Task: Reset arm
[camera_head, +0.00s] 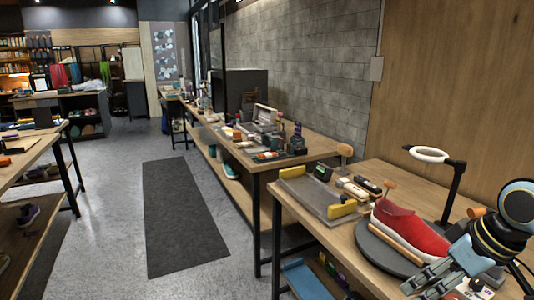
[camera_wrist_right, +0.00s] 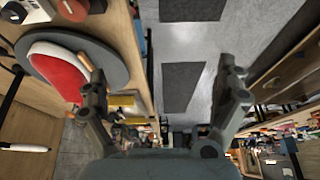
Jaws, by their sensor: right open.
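A red and white sneaker (camera_head: 418,232) rests on a dark round stand (camera_head: 372,252) on the near right workbench. A tan strip runs along its near side. The sneaker (camera_wrist_right: 62,78) and the dark stand (camera_wrist_right: 112,62) also show at the left of the wrist view. My right gripper (camera_head: 420,284) is in front of the sneaker, near the bench's front edge. In the wrist view my right gripper (camera_wrist_right: 163,72) has its fingers wide apart, with nothing between them and the floor below. My left gripper is out of view.
A ring lamp (camera_head: 430,154) stands behind the sneaker. A grey tray with yellow ends (camera_head: 318,196) and small bottles (camera_head: 352,188) lie to its left. A second bench (camera_head: 262,165) with tools stands beyond. A dark floor mat (camera_head: 183,215) lies in the clear aisle.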

